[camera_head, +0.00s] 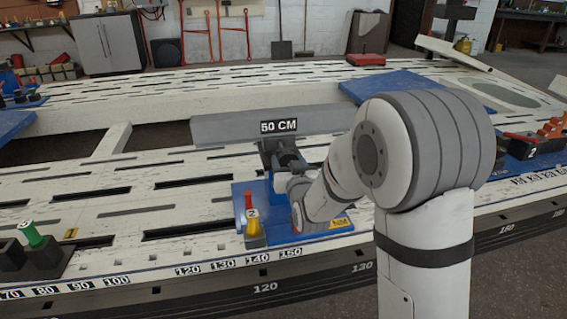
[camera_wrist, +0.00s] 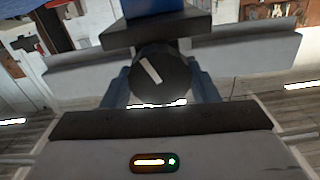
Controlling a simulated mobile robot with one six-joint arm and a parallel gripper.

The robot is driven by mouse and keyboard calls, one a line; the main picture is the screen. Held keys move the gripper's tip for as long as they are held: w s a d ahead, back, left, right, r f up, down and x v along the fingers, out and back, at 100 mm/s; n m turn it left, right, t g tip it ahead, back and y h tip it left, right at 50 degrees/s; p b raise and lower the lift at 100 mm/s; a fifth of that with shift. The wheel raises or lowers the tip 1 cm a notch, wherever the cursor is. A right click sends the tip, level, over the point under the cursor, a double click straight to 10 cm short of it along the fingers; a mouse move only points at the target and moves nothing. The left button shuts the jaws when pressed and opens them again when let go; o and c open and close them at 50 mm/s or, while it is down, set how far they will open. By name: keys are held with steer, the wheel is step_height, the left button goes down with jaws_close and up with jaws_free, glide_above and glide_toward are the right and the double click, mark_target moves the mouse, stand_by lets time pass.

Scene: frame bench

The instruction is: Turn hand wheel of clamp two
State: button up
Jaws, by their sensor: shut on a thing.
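Clamp two (camera_head: 268,150) stands on a blue plate (camera_head: 282,236) on the white slotted bench. In the wrist view the hand wheel (camera_wrist: 161,75) is a dark round disc with a white slanted mark. My gripper's fingers are on its left and right sides and are shut on it. A dark block (camera_wrist: 155,33) stands right behind the wheel.
A grey beam with a 50 CM label (camera_head: 279,127) lies behind the clamp. A green-topped knob (camera_head: 32,235) stands on the bench at left. Dark boxes with orange handles (camera_head: 548,131) stand at right.

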steer(key=shift+c, duration=1.2)
steer(key=shift+m, duration=0.8)
steer(key=o, duration=1)
steer(key=p+v, duration=0.2)
steer(key=v, duration=0.5)
steer(key=shift+s, duration=0.4)
steer(key=shift+d+r, duration=0.15)
